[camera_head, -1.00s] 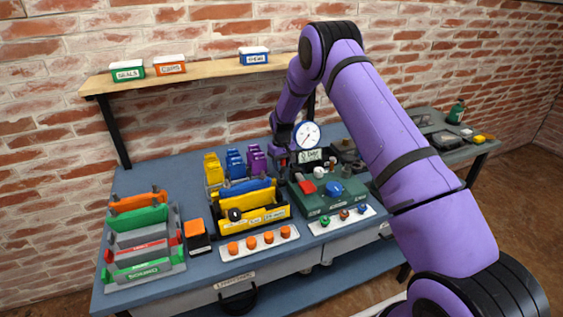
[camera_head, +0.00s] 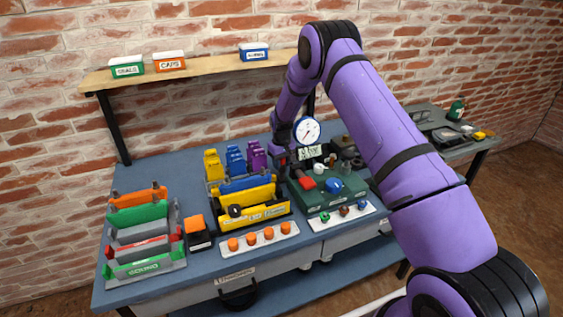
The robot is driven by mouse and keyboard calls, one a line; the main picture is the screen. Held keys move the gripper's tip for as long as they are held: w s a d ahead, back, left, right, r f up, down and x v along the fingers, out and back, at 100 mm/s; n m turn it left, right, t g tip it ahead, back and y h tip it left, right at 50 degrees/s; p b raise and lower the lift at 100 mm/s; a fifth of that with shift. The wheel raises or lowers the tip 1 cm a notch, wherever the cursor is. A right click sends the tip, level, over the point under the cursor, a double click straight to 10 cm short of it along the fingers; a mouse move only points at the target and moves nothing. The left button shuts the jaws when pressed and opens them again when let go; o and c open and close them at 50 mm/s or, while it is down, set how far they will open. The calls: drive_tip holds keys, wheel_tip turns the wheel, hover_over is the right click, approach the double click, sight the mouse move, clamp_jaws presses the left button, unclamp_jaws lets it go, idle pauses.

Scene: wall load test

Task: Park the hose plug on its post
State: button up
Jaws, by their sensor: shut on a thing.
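My gripper (camera_head: 283,163) is at the left edge of the green test rig (camera_head: 325,197), behind and left of its front controls, low by the white-faced gauge (camera_head: 307,131). Its jaws are small and dark here. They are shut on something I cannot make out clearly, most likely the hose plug. The plug's post cannot be picked out among the dark fittings on the rig.
Left of the rig stand a yellow rack (camera_head: 262,216), yellow, blue and purple clips, and a grey rack (camera_head: 170,261) of coloured bars. Orange caps (camera_head: 251,239) line the front. A wooden shelf (camera_head: 195,72) is above. My arm hides part of the right side.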

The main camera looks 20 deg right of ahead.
drive_tip(key=shift+f, duration=0.65)
drive_tip(key=o, duration=1.4)
drive_tip(key=shift+a, duration=0.1)
drive_tip(key=shift+a, duration=0.1)
drive_tip(key=shift+c, duration=0.5)
